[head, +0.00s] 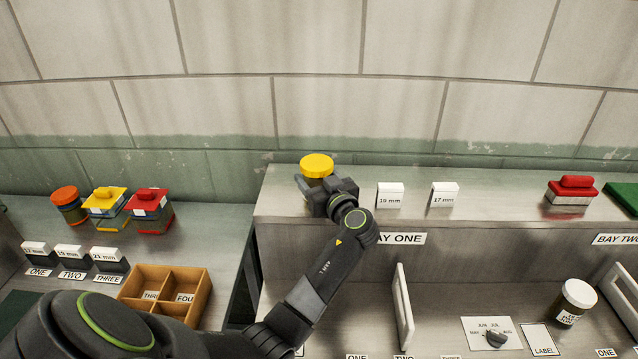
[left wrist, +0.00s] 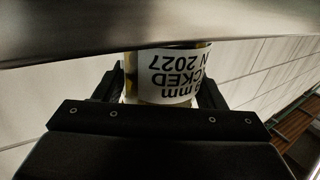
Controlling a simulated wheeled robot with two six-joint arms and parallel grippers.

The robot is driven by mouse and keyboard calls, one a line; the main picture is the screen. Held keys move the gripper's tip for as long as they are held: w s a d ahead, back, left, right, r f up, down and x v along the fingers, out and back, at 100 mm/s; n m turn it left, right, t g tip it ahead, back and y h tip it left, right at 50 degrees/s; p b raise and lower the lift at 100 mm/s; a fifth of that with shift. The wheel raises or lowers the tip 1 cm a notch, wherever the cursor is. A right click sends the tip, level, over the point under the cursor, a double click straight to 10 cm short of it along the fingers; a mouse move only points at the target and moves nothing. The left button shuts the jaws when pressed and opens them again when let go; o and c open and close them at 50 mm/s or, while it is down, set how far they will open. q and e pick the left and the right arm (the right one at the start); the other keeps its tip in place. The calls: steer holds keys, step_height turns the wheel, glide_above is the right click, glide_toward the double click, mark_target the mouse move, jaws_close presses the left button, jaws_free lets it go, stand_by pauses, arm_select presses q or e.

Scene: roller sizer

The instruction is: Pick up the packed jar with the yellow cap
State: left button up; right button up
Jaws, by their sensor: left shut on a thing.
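The jar with the yellow cap (head: 317,165) is at the left end of the raised steel shelf, above the BAY ONE label. My left gripper (head: 319,189) is shut on it, its fingers at either side of the jar body below the cap. In the left wrist view the jar (left wrist: 168,75) sits between the fingers, its white label upside down and partly cut off, showing "mm", "CKED" and "N 2027". Whether the jar's base touches the shelf is hidden by my gripper. My right gripper is not in view.
Cards reading 19 mm (head: 390,195) and 17 mm (head: 444,195) stand right of my gripper. A red-topped block (head: 571,190) is farther right. A white-capped jar (head: 576,302) stands on the lower level. Left are an orange-capped jar (head: 69,204), two lidded containers and a wooden divided box (head: 168,290).

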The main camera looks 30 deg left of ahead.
arm_select(q)
steer(key=shift+r, duration=0.25)
step_height(320, 180, up, 9)
steer(key=b, duration=0.3)
steer(key=shift+r, duration=0.15)
steer(key=d+f+m+t+h, duration=0.3)
steer(key=d+f+t+h, duration=0.1)
steer(key=d, duration=0.1)
steer(key=s+d+r+m+t+h, duration=0.2)
steer(key=s+d+m+t+h, duration=0.3)
steer(key=s+d+m+h, duration=0.4)
steer(key=s+d+h, duration=0.1)
steer(key=d+h, duration=0.1)
steer(key=d, duration=0.3)
steer(key=shift+s+d+h, duration=0.2)
steer(key=shift+s+h, duration=0.15)
steer(key=shift+h, duration=0.05)
steer(key=shift+a+f, duration=0.1)
